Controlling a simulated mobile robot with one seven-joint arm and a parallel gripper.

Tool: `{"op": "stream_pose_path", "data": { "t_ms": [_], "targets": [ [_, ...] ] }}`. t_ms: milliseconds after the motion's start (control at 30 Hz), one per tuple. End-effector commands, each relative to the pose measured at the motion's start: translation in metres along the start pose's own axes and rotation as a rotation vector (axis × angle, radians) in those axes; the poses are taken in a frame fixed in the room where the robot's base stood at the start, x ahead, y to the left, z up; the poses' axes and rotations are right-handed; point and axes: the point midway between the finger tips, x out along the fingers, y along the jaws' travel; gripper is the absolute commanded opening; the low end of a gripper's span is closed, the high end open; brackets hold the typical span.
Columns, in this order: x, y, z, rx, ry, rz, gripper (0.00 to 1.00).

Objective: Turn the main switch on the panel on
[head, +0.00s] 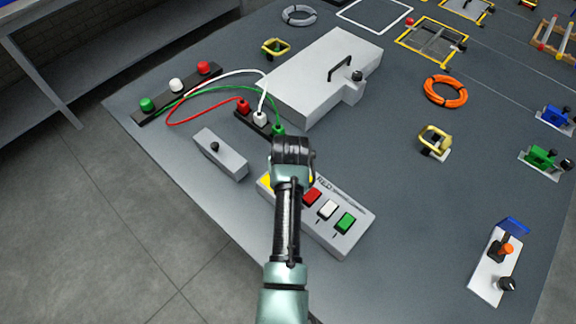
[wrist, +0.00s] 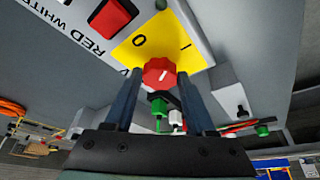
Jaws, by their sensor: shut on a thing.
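The main switch is a red knob (wrist: 158,72) on a yellow plate (wrist: 165,38) marked 0 and I. My gripper (wrist: 156,86) is shut on the knob, one dark finger on each side. In the head view my arm comes from below and hides the knob. Only edges of the yellow plate (head: 265,182) show there, at the left end of the light grey panel (head: 350,243).
The panel also has red (head: 312,196), white (head: 328,209) and green (head: 346,222) buttons. A small grey box with a black knob (head: 215,146) stands left of my gripper. Sockets with coloured cables (head: 258,119) and a large grey box (head: 320,75) stand behind.

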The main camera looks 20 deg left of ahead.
Motion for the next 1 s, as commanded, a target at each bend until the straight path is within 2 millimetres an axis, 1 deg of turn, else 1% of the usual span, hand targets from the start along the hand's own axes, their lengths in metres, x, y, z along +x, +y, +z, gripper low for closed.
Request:
{"op": "stream_pose_path", "data": {
  "t_ms": [33, 300, 500, 700, 1000],
  "targets": [
    [-0.0025, -0.0016, -0.0012, 0.037, 0.0, 0.016, 0.0],
    [-0.0009, -0.0038, -0.0017, 0.26, 0.001, 0.109, 0.0],
    [-0.0003, -0.0049, -0.0026, 0.388, 0.003, 0.161, 0.0],
    [0.0003, -0.0056, -0.0022, 0.475, 0.001, 0.196, 0.0],
    [0.0002, -0.0055, -0.0026, 0.528, 0.001, 0.216, 0.0]
  ]
}}
